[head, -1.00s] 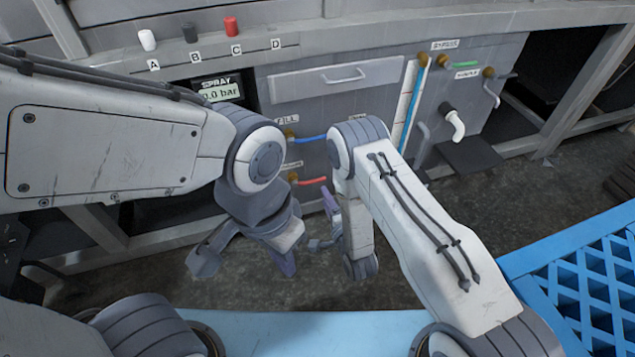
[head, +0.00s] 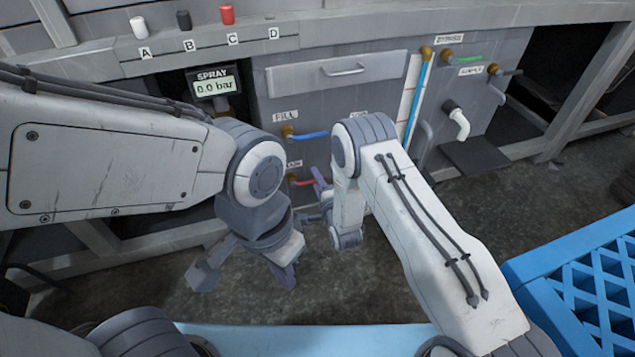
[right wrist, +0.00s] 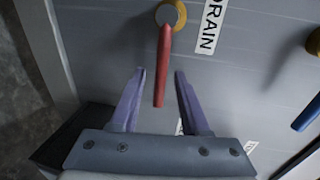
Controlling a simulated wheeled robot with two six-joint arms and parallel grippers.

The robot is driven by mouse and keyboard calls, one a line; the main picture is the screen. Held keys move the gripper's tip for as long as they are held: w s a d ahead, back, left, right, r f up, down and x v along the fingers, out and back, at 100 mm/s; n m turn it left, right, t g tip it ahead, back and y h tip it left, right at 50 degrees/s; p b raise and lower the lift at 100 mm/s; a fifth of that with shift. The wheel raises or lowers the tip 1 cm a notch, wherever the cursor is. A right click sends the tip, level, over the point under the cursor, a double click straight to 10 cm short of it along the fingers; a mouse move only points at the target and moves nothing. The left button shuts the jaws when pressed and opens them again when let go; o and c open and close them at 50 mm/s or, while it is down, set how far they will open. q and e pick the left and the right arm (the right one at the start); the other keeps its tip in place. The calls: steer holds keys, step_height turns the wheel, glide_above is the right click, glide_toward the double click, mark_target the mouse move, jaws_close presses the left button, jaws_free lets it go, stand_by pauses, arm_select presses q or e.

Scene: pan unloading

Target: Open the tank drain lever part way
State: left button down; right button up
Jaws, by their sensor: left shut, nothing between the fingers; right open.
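The red drain lever (head: 303,182) is on the grey tank front, below the blue fill lever (head: 310,134). In the right wrist view the red lever (right wrist: 164,70) runs from its brass valve (right wrist: 171,15), beside the DRAIN label (right wrist: 209,27). My right gripper (right wrist: 160,73) is open, with its fingers on either side of the lever's free end and gaps on both sides. In the head view my right gripper (head: 319,188) is partly hidden by its own arm. My left gripper (head: 287,279) is shut and empty, lower and apart from the lever.
A spray display (head: 213,86) reads 0.0 bar. Bypass and sample valves with a green lever (head: 467,58) and a white spout (head: 461,124) are to the right. A blue crate (head: 585,270) stands at lower right. White, dark and red cylinders stand on the ledge.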

jaws_close()
steer(key=shift+d, duration=0.1)
stand_by(1.2)
